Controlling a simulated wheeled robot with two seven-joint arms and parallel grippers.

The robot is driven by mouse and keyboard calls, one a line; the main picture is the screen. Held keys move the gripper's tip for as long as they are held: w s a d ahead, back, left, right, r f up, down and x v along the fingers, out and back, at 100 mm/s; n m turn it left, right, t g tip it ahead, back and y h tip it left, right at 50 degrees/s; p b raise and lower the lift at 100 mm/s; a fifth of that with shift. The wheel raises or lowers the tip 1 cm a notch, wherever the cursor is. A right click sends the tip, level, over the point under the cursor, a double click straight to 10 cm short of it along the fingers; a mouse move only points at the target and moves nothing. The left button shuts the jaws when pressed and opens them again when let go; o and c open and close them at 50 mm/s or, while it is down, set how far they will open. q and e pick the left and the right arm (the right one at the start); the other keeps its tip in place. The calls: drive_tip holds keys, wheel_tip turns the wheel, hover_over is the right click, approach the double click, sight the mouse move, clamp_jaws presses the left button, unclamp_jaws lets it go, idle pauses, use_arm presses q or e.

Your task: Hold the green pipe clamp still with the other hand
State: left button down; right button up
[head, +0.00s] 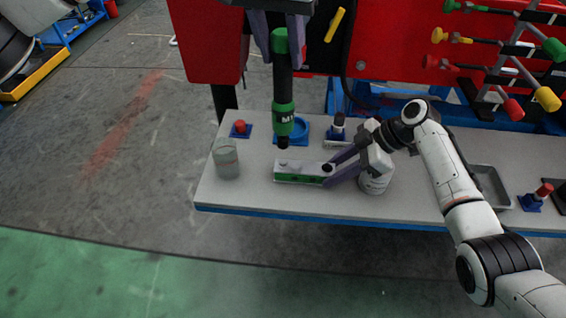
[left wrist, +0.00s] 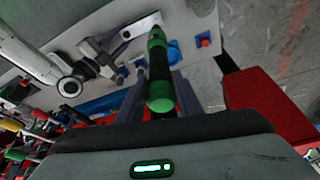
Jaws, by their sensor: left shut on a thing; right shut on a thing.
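The green pipe clamp (head: 300,172) is a pale bar with a green front face, lying on the grey bench top; its pale top shows in the left wrist view (left wrist: 140,25). My right gripper (head: 329,170) is shut on its right end from the right side. My left gripper (head: 281,58) is shut on an upright black and green driver (head: 283,88), marked with an M and a partly unreadable sign. The driver's dark tip appears just above the clamp's left end; I cannot tell if they touch. The driver also shows between the fingers in the left wrist view (left wrist: 158,75).
On the bench top (head: 255,195) are a grey-green cylinder (head: 226,158), a red-topped blue block (head: 240,128), a blue ring dish (head: 300,130), a dark peg on a blue base (head: 338,126), a white can (head: 374,182) beside my right gripper and a grey tray (head: 490,187). Colored-handled tools hang behind.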

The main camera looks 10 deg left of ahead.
sight(280, 76)
idle(0.4)
use_arm(q)
drive_tip(key=shift+n, duration=0.3)
drive_tip(key=shift+f, duration=3.4)
idle(2.7)
drive_tip(key=shift+r, duration=0.1)
